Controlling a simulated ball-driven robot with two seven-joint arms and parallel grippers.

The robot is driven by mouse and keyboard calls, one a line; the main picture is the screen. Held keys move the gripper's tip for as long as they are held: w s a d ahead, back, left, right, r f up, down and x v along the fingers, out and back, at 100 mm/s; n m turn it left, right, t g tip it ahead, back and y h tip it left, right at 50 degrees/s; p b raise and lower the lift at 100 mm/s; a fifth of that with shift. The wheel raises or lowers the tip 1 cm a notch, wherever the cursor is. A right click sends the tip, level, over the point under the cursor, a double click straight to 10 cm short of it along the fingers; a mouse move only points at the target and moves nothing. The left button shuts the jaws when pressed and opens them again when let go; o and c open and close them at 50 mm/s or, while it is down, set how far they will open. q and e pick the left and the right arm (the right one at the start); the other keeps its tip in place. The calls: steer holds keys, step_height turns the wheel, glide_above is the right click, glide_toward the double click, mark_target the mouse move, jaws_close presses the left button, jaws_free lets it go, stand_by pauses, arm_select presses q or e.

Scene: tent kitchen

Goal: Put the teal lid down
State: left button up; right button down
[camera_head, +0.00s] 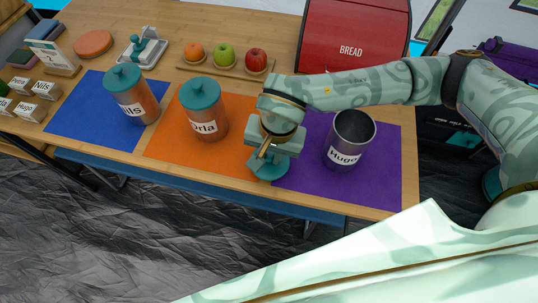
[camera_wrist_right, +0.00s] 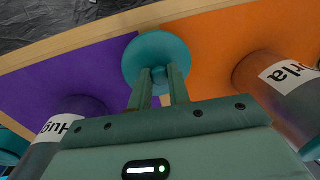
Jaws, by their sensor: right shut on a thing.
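My right gripper (camera_head: 272,153) is shut on the knob of the teal lid (camera_head: 267,170), pointing down near the seam between the orange mat (camera_head: 165,148) and the purple mat (camera_head: 385,185). In the right wrist view the fingers (camera_wrist_right: 158,82) grip the knob, and the round lid (camera_wrist_right: 145,50) spreads beyond them. I cannot tell whether the lid touches the mats or hangs just above. An open-topped metal canister (camera_head: 345,150), labelled "Hugo" as far as I can read, stands upright on the purple mat, right of the gripper. My left gripper is not in view.
A teal-lidded canister (camera_head: 207,122) stands on the orange mat, left of the gripper; another (camera_head: 137,105) stands on the blue mat (camera_head: 70,125). A board (camera_head: 226,70) with fruit and a red bread box (camera_head: 345,40) are behind. The table's front edge (camera_head: 225,180) is close.

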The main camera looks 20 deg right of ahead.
step_height(320, 180, down, 2)
steer(key=shift+f, duration=0.1)
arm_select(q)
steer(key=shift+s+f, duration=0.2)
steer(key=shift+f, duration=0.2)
arm_select(e)
steer(key=shift+r, duration=0.2)
steer(key=c, duration=1.3)
jaws_free()
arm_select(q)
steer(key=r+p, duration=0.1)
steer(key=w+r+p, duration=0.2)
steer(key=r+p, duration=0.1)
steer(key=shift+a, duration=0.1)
arm_select(e)
steer(key=r, duration=0.8)
steer(key=d+r, duration=0.1)
steer(key=r, duration=0.3)
steer(key=shift+s, duration=0.4)
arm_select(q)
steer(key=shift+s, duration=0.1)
